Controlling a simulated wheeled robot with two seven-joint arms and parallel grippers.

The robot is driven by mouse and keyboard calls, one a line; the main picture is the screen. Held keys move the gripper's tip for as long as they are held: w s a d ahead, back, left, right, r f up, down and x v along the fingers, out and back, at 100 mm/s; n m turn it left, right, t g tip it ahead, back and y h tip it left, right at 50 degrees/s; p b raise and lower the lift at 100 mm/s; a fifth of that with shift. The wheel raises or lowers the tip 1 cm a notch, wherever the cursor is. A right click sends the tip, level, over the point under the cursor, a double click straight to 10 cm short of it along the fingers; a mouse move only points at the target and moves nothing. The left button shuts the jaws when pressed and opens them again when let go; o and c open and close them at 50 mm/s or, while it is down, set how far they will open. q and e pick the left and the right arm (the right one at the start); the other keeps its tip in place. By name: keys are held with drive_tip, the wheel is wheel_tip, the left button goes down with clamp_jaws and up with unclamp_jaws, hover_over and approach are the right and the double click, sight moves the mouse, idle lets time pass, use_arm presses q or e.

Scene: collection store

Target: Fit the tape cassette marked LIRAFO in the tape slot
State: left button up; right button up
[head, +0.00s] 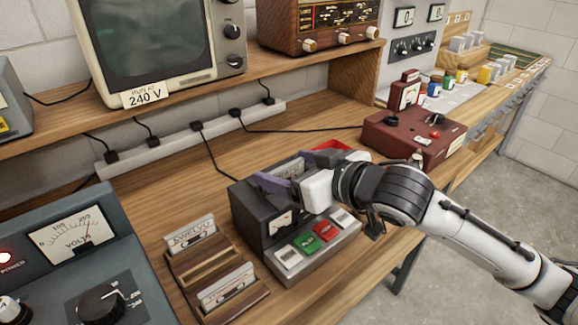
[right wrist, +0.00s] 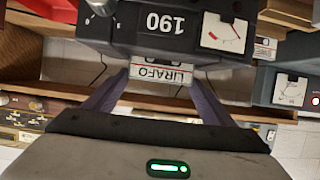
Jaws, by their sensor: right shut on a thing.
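The tape cassette marked LIRAFO (right wrist: 160,73) is between the fingers of my right gripper (right wrist: 157,92), which is shut on it. Its white label shows upside down in the right wrist view. In the head view my right gripper (head: 296,172) is over the top of the dark tape deck (head: 247,222), and the fingers and hand mostly hide the cassette. The deck also shows in the right wrist view (right wrist: 140,40), with a 190 counter and a small meter. The cassette is right at the deck; I cannot tell how far it is in the slot. My left gripper is out of view.
A wooden rack (head: 181,268) left of the deck holds two cassettes, with an empty groove between them. A blue power unit (head: 110,255) stands at front left. A red tray (head: 338,146) and a maroon device (head: 425,145) are behind the gripper. A power strip (head: 150,150) lies along the wall.

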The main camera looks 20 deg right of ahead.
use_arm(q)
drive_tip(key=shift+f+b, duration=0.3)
use_arm(e)
drive_tip(key=shift+f, duration=0.6)
drive_tip(key=o, duration=0.7)
drive_tip(key=shift+o, duration=0.2)
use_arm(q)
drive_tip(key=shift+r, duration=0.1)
use_arm(e)
drive_tip(key=shift+r, duration=0.1)
